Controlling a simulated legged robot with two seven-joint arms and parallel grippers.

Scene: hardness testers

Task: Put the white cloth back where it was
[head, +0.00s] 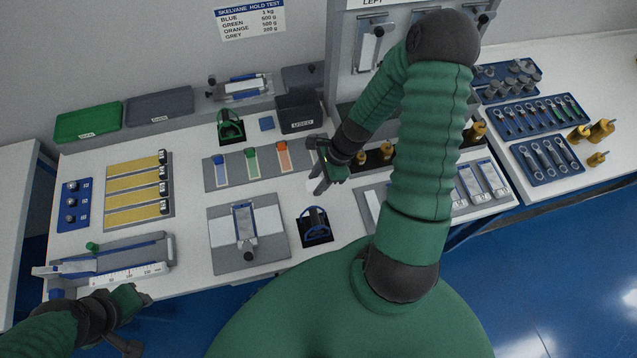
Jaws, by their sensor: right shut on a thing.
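My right gripper (320,178) is low over the middle of the white bench, right of the colour strips. It is shut on a small pale patch that looks like the white cloth (312,185). The cloth barely stands out from the white bench top, and the gripper hides part of it. I cannot tell whether the cloth touches the bench. My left gripper (132,318) is at the bottom left, in front of the bench edge near the ruler device.
A grey board with blue, green and orange strips (251,164) lies left of my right gripper. A dark bin (299,112) stands behind it. A blue-handled item on a black pad (316,228) lies in front. Brass weights (387,152) and a tester stand lie to the right.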

